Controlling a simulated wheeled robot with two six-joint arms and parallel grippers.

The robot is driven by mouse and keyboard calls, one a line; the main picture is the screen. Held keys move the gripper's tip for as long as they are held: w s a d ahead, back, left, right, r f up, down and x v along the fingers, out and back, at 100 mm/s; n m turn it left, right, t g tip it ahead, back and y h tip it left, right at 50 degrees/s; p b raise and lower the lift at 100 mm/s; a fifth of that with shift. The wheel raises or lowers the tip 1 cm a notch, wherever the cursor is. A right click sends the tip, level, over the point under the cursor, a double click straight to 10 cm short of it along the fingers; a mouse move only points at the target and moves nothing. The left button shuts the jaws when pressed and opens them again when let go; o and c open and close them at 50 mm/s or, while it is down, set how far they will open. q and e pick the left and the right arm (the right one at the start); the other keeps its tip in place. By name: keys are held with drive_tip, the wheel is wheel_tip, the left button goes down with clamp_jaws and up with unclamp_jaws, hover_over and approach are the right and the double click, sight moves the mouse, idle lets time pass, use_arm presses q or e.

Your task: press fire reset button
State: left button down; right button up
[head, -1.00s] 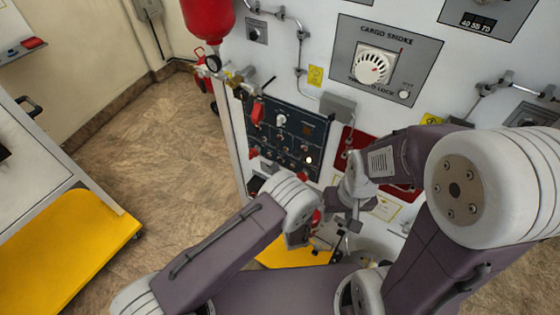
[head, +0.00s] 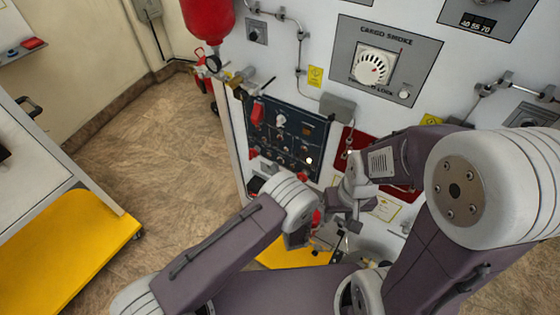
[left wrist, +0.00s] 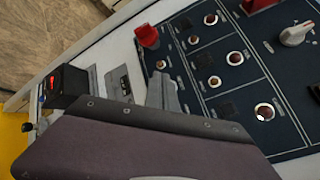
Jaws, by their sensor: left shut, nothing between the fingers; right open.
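A dark control panel (head: 318,135) is on the white wall unit, with small round buttons, a pale knob (head: 281,120) and red switch covers. One round button (head: 308,160) looks bright; it also shows in the left wrist view (left wrist: 265,112). The labels are too small to read, so I cannot tell which button is the fire reset. My left gripper (head: 297,239) is below the panel, partly hidden by its wrist; its grey fingers (left wrist: 163,95) are shut and empty over the panel's edge in the left wrist view. My right gripper (head: 345,220) is open, to its right.
A red cylinder (head: 207,18) hangs at the upper left of the unit. A CARGO SMOKE plate (head: 425,62) with a white dial is above the panel. A yellow-fronted cart (head: 70,250) stands at the left; open floor (head: 165,150) lies between it and the unit.

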idle(0.7)
use_arm(q)
drive_tip(key=shift+w+d+b, duration=0.25)
drive_tip(key=shift+w+b, duration=0.1)
drive_tip(key=shift+w+d+b, duration=0.25)
drive_tip(key=shift+w+b, duration=0.05)
drive_tip(key=shift+b, duration=0.05)
idle(0.5)
idle(0.3)
drive_tip(key=shift+s+a+p, duration=0.35)
drive_tip(key=shift+s+a, duration=0.1)
drive_tip(key=shift+s, duration=0.2)
drive_tip(key=s+a+p, duration=0.1)
drive_tip(key=s, duration=0.1)
drive_tip(key=s+a, duration=0.2)
drive_tip(key=shift+p, duration=0.4)
